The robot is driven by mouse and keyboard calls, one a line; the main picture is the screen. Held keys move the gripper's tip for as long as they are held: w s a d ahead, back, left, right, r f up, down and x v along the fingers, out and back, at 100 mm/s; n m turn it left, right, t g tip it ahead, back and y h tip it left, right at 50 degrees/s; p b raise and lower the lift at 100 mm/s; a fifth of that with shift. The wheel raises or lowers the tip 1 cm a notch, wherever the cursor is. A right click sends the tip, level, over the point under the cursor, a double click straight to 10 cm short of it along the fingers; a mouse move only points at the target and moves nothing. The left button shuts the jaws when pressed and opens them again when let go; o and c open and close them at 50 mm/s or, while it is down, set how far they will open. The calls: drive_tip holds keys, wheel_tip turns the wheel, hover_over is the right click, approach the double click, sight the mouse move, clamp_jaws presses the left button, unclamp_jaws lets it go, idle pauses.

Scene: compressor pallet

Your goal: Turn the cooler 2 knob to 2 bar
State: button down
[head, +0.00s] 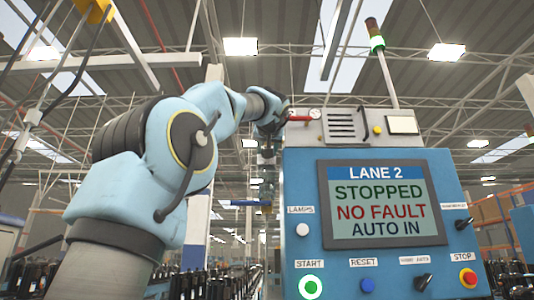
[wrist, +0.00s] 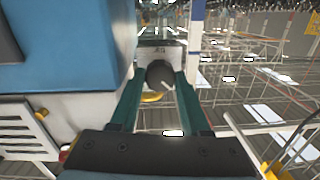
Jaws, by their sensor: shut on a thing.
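In the wrist view a round dark knob (wrist: 159,74) sits on a pale plate (wrist: 172,50) whose small label appears upside down and is hard to read. My gripper (wrist: 159,80) has its two teal fingers on either side of the knob and is shut on it. A light mark shows on the knob's face, but no scale or bar value can be read. In the head view my gripper (head: 268,132) is at the left of the blue lane cabinet, mostly hidden behind my wrist, and the knob cannot be made out there.
The blue cabinet (head: 300,165) carries a screen (head: 392,205) reading LANE 2, STOPPED, NO FAULT, AUTO IN, with buttons below. A grey box (head: 350,125) with vents stands above it. A red handle (head: 299,118) and round gauge (head: 315,114) are close to my wrist.

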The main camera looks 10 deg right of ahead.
drive_tip(key=shift+n+b, duration=0.3)
drive_tip(key=shift+n, duration=1.2)
drive_tip(key=shift+c, duration=1.9)
unclamp_jaws()
drive_tip(key=s+a+b, duration=0.1)
drive_tip(key=s+b, duration=0.2)
drive_tip(key=s, duration=0.7)
drive_tip(key=shift+s+a+r+b, duration=0.25)
drive_tip(key=shift+s+a+b, duration=0.1)
drive_tip(key=shift+a+b, duration=0.05)
